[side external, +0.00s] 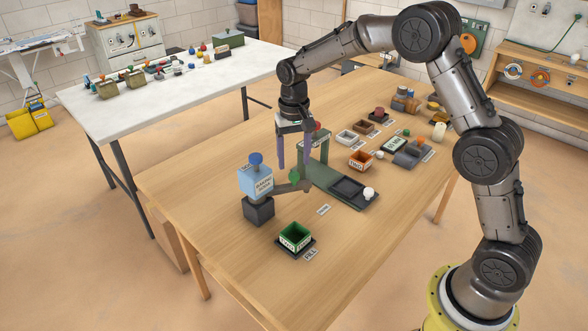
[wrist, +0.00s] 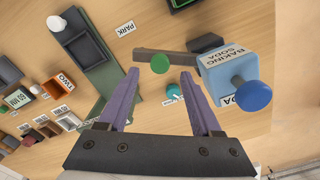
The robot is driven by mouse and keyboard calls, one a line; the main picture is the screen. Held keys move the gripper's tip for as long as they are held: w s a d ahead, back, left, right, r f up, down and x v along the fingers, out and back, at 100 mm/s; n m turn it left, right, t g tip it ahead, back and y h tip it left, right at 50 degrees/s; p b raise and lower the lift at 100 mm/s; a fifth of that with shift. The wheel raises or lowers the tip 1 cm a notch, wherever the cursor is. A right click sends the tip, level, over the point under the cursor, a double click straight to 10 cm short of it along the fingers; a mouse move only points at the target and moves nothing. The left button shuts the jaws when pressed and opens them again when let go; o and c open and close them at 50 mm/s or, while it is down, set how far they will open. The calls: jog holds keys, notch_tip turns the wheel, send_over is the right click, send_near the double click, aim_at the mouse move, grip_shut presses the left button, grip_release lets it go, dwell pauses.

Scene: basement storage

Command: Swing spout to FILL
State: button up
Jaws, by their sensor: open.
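The light blue baking soda box (side external: 255,181) with a blue knob on top (side external: 256,158) stands on a dark block (side external: 259,209). A grey spout bar (wrist: 152,56) extends from beneath the box, its free end on the PARK label (wrist: 126,28) side. The spout carries a round green knob (side external: 294,176). My gripper (wrist: 159,75) is open above the spout, its purple fingers pointing down. The knob (wrist: 160,63) appears between and just beyond the fingertips, with no visible contact. The FILL label (side external: 310,255) lies beside a green open bin (side external: 295,236), away from the spout end.
A green scale-like stand with a long base (side external: 350,188) and white knob (side external: 369,193) is right of the spout. Several small trays, including an orange one (side external: 360,161), lie farther back. A small teal round thing (wrist: 172,90) shows between my fingers. Bare wood surrounds the green bin.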

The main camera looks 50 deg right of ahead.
aim_at(294, 174)
jog(key=shift+f, duration=2)
jog(key=shift+c, duration=0.2)
grip_shut()
